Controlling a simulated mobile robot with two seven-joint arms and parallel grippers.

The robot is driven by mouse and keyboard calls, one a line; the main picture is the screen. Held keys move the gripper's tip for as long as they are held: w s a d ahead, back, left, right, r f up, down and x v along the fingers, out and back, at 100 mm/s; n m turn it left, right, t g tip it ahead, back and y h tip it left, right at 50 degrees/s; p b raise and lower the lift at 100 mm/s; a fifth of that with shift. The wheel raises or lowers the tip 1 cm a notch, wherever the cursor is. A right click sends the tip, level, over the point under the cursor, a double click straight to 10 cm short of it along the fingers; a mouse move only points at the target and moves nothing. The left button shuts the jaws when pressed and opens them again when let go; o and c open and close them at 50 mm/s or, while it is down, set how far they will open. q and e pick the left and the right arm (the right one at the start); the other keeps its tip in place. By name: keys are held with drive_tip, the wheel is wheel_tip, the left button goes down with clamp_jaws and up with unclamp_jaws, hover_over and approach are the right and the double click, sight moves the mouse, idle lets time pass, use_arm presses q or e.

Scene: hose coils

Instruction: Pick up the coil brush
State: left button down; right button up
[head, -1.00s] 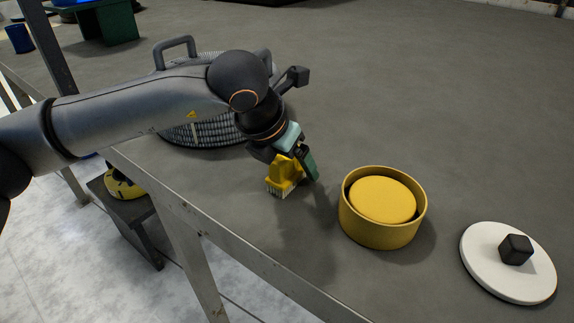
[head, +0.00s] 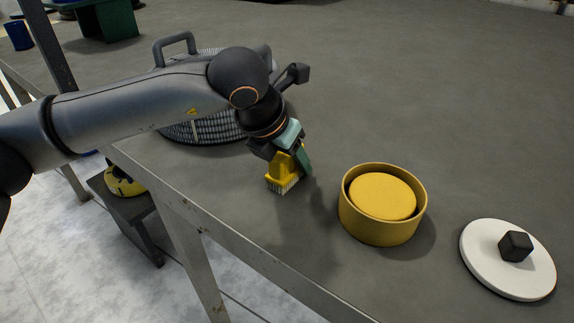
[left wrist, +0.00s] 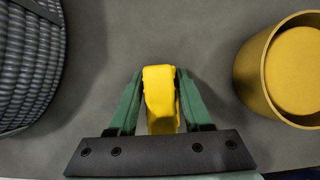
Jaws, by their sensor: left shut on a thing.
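The coil brush (head: 281,175) has a yellow body and pale bristles pointing down. It is at the table's front part, between the hose coil and the yellow round container. My left gripper (head: 292,160) is shut on the brush's yellow body from above. In the left wrist view the yellow body (left wrist: 160,95) sits between the two green fingers, with a finger on each side. The bristles are hidden in that view. Whether the bristles touch the table is hard to tell. My right gripper is not in view.
A grey hose coil (head: 205,126) with a handle stands behind my left arm. A yellow round container (head: 382,226) is right of the brush. A white disc (head: 487,266) with a black cube (head: 515,246) lies further right. The table's front edge (head: 240,244) is close; the back right is clear.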

use_arm(q)
drive_tip(key=shift+r, duration=0.1)
drive_tip(key=shift+r, duration=0.2)
drive_tip(key=r, duration=0.3)
drive_tip(key=shift+s+d+r+b, duration=0.1)
drive_tip(key=shift+s+r+b, duration=0.05)
drive_tip(key=shift+s+b, duration=0.15)
drive_tip(key=s+r+b, duration=0.2)
drive_tip(key=s+r, duration=0.7)
drive_tip(key=s, duration=0.4)
drive_tip(key=shift+s+d+b, duration=0.2)
drive_tip(key=shift+d+b, duration=0.15)
drive_tip(key=shift+d, duration=0.1)
drive_tip(key=c, duration=0.8)
unclamp_jaws()
drive_tip(key=shift+c, duration=0.2)
drive_tip(key=c, duration=0.7)
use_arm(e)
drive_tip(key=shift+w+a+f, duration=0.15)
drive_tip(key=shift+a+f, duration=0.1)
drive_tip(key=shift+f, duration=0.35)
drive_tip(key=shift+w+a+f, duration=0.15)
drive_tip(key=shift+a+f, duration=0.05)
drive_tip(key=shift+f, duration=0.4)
